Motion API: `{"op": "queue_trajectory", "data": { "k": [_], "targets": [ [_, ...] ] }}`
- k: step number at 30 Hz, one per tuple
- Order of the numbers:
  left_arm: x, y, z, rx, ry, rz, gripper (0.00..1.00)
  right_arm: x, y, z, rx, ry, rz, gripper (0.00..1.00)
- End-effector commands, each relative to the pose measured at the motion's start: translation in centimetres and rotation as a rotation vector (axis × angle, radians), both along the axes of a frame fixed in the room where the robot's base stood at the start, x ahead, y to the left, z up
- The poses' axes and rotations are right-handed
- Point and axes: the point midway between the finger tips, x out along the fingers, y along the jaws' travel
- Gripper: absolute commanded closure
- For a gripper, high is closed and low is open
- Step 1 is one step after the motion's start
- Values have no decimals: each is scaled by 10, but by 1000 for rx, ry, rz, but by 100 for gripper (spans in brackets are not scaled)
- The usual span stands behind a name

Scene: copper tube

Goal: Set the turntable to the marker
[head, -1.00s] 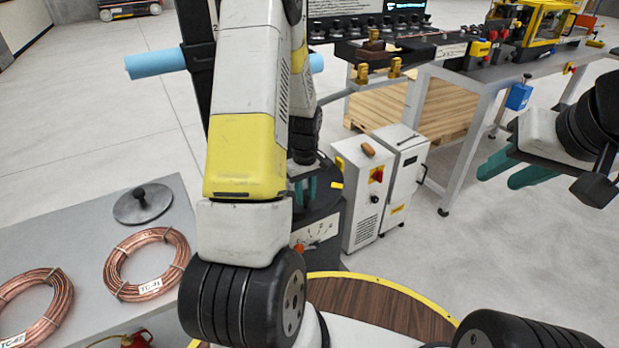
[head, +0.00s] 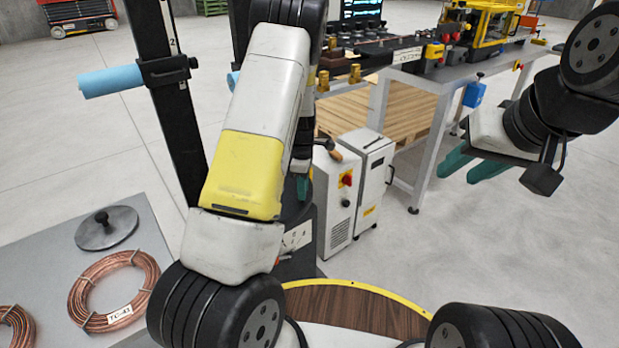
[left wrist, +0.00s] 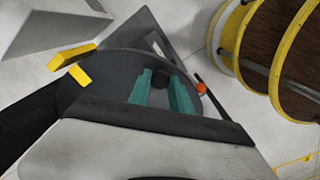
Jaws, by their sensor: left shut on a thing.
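The turntable is a dark round disc, seen in the left wrist view (left wrist: 85,98). In the head view my left arm hides most of it. A yellow block (left wrist: 80,75) sits at the disc's edge, and a second yellow bar (left wrist: 71,56) lies just beyond it; they are close, at different angles. My left gripper (left wrist: 165,90) has its teal fingers shut around a dark round knob (left wrist: 160,77) over the disc. In the head view the left gripper (head: 303,187) is partly hidden. My right gripper (head: 474,166) is open and empty at the right, over the floor.
A white cabinet (head: 333,205) with a red switch stands right of the turntable. A grey table (head: 60,250) at the left holds copper coils (head: 92,291) and a lidded disc (head: 106,229). A black column with a blue roll (head: 112,80) stands behind. A workbench (head: 410,80) is further back.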

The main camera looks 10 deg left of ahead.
Motion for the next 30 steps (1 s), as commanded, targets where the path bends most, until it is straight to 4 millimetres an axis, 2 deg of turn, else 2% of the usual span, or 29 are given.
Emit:
{"op": "queue_trajectory", "data": {
  "k": [18,19,22,30],
  "targets": [
    [6,-1,-1,1,1,46,100,0,0,0,0,0,0,64],
    [6,-1,-1,1,1,46,73,0,0,0,0,0,0,64],
    [6,-1,-1,1,1,46,53,0,0,0,0,0,0,64],
    [6,-1,0,0,1,45,53,0,0,0,0,0,0,64]
  ]
}}
